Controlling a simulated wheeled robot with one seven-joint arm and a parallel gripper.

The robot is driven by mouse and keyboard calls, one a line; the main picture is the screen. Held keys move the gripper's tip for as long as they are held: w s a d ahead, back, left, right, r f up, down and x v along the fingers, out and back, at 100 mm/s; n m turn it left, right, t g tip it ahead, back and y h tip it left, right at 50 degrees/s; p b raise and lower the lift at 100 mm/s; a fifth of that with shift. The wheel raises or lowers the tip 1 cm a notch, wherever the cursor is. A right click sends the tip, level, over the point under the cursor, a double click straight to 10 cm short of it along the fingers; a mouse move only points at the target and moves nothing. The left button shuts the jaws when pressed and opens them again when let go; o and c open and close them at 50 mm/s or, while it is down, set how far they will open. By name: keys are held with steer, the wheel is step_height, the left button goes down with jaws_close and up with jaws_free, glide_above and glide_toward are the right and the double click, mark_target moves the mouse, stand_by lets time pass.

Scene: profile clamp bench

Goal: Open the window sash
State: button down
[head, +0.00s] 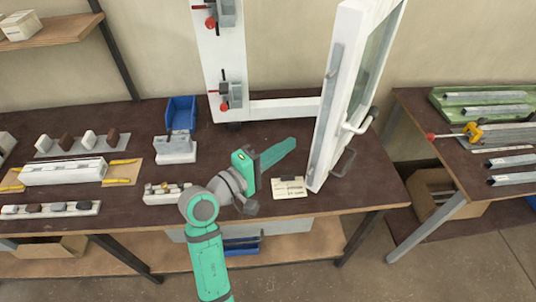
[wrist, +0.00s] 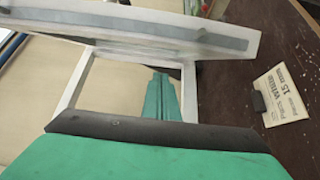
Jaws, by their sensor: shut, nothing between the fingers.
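The white window sash (head: 330,110) stands swung out from its white fixed frame (head: 285,108), at the right of the bench. Its glass (head: 376,50) faces right, and a white lever handle (head: 357,126) and a grey pull (head: 345,162) show on that side. My gripper (head: 292,144) is shut and empty, left of the sash, with a gap between them in the picture. In the wrist view, the shut green fingers (wrist: 160,80) appear against the frame's opening. The sash (wrist: 150,22) crosses the top of that view.
A small lettered card (head: 289,188) lies on the dark bench (head: 370,195) near the sash's foot. A blue bin (head: 181,112) and a grey-white block (head: 175,150) stand to the left. A second table (head: 425,125) at right holds metal profiles and a yellow clamp (head: 473,132).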

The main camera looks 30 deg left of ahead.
steer(key=shift+w+d, duration=0.25)
steer(key=shift+d, duration=0.45)
steer(key=shift+w+d, duration=0.2)
steer(key=shift+d, duration=0.55)
steer(key=shift+w+d, duration=0.25)
steer(key=shift+d, duration=0.45)
